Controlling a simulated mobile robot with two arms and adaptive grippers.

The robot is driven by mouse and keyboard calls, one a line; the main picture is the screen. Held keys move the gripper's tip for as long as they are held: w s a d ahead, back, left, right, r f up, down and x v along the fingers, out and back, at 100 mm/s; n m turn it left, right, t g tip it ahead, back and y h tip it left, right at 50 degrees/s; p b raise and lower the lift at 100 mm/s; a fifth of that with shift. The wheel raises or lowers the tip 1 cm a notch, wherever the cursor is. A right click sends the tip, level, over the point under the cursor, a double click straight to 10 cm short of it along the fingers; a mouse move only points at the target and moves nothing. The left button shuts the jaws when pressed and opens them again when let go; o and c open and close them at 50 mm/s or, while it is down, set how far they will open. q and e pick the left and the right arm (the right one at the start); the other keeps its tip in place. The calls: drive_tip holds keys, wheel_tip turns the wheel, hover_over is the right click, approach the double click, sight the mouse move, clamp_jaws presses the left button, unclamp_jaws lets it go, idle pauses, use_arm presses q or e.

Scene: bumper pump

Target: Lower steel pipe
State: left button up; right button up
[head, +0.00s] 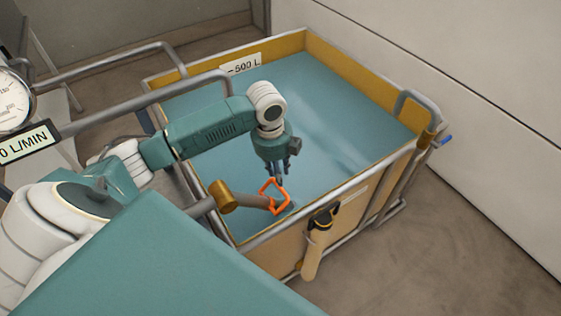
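The steel pipe (252,200) is a short grey-brown spout with a brass-coloured joint (222,196). It enters over the near left edge of the tank, its far end low by the teal water. An orange loop handle (263,188) is fixed near that end. My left gripper (281,181) points down just above the handle, at its upper right side. Its dark fingers look close together, but their gap and any contact with the handle are too small to tell. My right gripper is out of view.
The tank (343,64) has yellow walls, a metal frame and a "500 L" label (241,65). Grey rails (107,61) and a dial gauge (14,101) stand at left. A black-and-tan fitting (316,236) hangs on the near wall. A white wall stands right; floor is clear at lower right.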

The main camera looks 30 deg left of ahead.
sight(281, 191)
use_arm(q)
drive_tip(key=f, duration=0.3)
drive_tip(key=w+f, duration=0.1)
drive_tip(key=f, duration=0.6)
drive_tip(key=shift+w+a, duration=0.15)
drive_tip(key=shift+w, duration=0.05)
clamp_jaws()
